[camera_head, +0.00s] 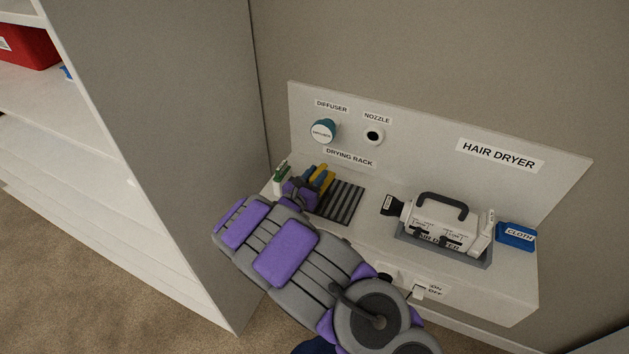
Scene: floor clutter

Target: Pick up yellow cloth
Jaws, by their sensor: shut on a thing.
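A small yellow piece (322,172), which looks like the yellow cloth, shows at the left end of the drying rack, just beyond the end of my arm. My gripper (306,187) reaches over the shelf beside it and is shut on it, though the arm hides most of the fingers and the exact contact. Blue pieces (310,172) show right beside the yellow one. A dark slatted drying rack (341,203) lies just to the right of the gripper.
A green and white item (282,177) stands left of the gripper. A white hair dryer (440,222) sits in a grey tray to the right, with a blue block labelled CLOTH (516,236) beyond it. A tall white shelf unit (165,140) closes off the left side.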

